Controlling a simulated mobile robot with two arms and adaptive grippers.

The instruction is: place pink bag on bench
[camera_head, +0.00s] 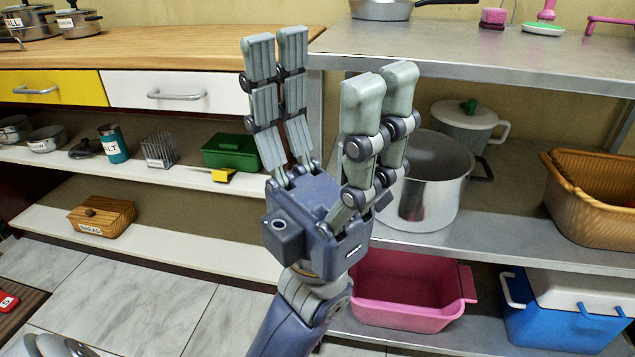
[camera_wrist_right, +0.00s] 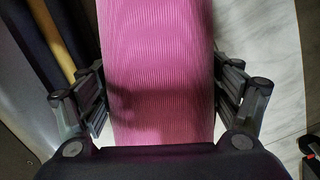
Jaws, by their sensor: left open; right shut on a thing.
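The pink bag (camera_wrist_right: 160,60) fills the middle of the right wrist view, with a ribbed surface. My right gripper (camera_wrist_right: 163,92) is shut on it, with fingers against both sides. The bag and right gripper do not show in the head view. My left gripper (camera_head: 322,75) is open and empty, fingers pointing up, in front of the shelving. A steel bench (camera_head: 450,60) with shelves below stands at the right; a wood-topped counter (camera_head: 160,45) stands at the left. I cannot tell which one is the task's bench.
A large steel pot (camera_head: 425,195) and a wicker basket (camera_head: 590,225) stand on the bench's middle shelf. A pink tub (camera_head: 405,295) and a blue cooler (camera_head: 560,315) are below. A pan (camera_head: 380,9) and cleaning items are on the bench top. Its front part is clear.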

